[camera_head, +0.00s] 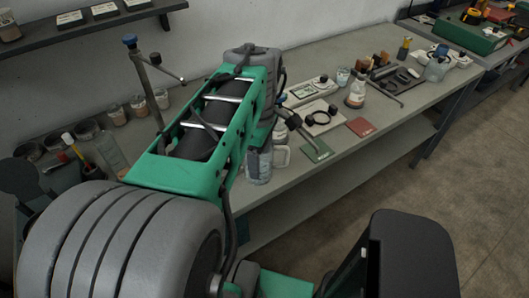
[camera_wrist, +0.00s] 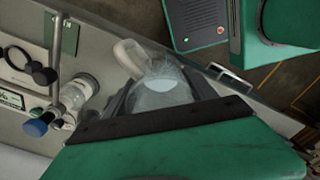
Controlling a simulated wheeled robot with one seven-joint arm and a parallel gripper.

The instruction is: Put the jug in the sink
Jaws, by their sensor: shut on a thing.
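The jug (camera_head: 259,167) is clear and pale with a light handle, and shows below my arm near the front edge of the bench in the head view. In the wrist view the jug (camera_wrist: 160,92) sits between the two dark fingers of my gripper (camera_wrist: 163,86), which is shut on it. The jug's handle (camera_wrist: 129,58) points away from the gripper there. In the head view my arm hides most of the gripper and the jug's upper part. I cannot tell whether the jug's base touches the bench. I make out no sink in either view.
The long grey bench (camera_head: 345,150) carries a bottle (camera_head: 356,92), a green card (camera_head: 316,151), a red card (camera_head: 361,127) and a dark tray (camera_head: 394,79). Several small pots stand along the wall at left. A shelf (camera_head: 80,24) hangs above. Open floor (camera_head: 450,180) lies at right.

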